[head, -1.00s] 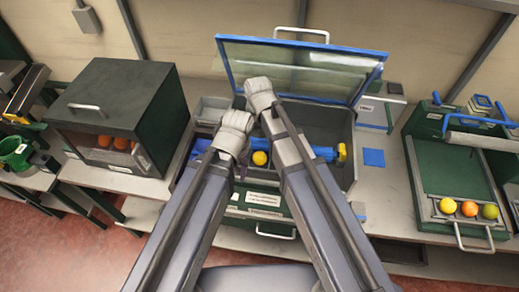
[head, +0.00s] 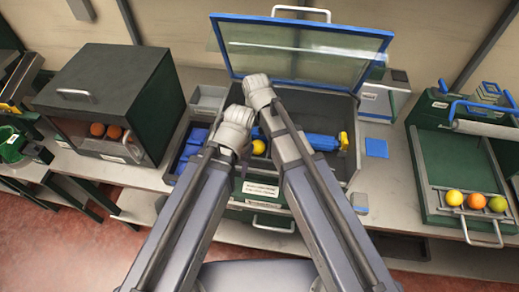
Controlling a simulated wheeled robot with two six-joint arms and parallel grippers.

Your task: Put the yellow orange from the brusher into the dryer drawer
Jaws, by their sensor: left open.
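A yellow orange (head: 258,147) lies in the open middle machine, which I take for the brusher (head: 351,163), near a blue roller (head: 322,142). My left gripper (head: 243,160) is open and small below the left wrist, just left of the orange and mostly hidden by the wrist. I cannot tell whether it touches the orange. My right wrist is just above and right of the left one; its jaws are hidden. The frames do not make clear which machine is the dryer; a handled drawer (head: 268,211) sits under the brusher.
The brusher's glass lid (head: 300,52) stands raised at the back. A dark box (head: 100,75) with oranges inside stands left. At right, a green machine (head: 450,170) has a front tray (head: 468,213) holding yellow, orange and greenish-yellow fruit. A blue pad (head: 376,148) lies between.

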